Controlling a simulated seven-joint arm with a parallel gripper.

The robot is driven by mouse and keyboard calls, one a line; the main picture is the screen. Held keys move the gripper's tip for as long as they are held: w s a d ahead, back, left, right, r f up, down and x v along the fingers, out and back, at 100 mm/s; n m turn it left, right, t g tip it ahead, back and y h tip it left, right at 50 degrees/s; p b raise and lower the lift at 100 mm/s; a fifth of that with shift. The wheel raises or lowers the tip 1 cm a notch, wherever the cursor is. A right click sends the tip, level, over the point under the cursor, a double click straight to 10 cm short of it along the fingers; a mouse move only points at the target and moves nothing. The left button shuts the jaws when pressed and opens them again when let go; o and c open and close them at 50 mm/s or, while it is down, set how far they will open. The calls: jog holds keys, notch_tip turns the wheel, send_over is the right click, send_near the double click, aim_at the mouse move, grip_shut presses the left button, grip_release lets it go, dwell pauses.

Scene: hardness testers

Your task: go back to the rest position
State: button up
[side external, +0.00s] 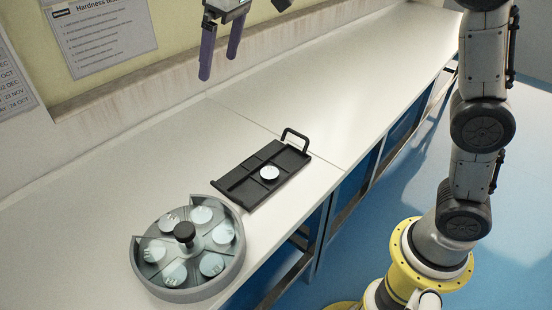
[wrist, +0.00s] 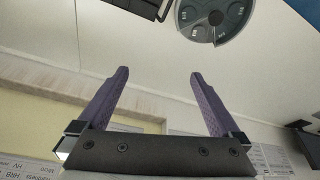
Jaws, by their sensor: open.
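My gripper (side external: 221,55) is at the top of the side external view, up in the air above the back of the bench near the wall. Its two purple fingers point down. In the wrist view my gripper (wrist: 158,80) has its fingers wide apart with nothing between them. It is well clear of the bench (side external: 85,197) and touches nothing.
A black tray (side external: 240,190) with a handle holds one white disc (side external: 269,173). A round grey carousel (side external: 180,294) with several pale discs and a black knob stands in front. Posters (side external: 100,35) hang on the wall. The bench's back right is clear.

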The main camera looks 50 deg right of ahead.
jog(key=s+d+r+m+t, duration=0.1)
jog(key=s+d, duration=0.4)
jog(key=s, duration=0.4)
jog(key=s+d+m+t, duration=0.1)
jog(key=s+d, duration=0.5)
jog(key=s, duration=0.4)
jog(key=s+d+f+m+h, duration=0.1)
jog(key=s+f, duration=0.9)
jog(key=f, duration=0.2)
jog(key=shift+d, duration=0.25)
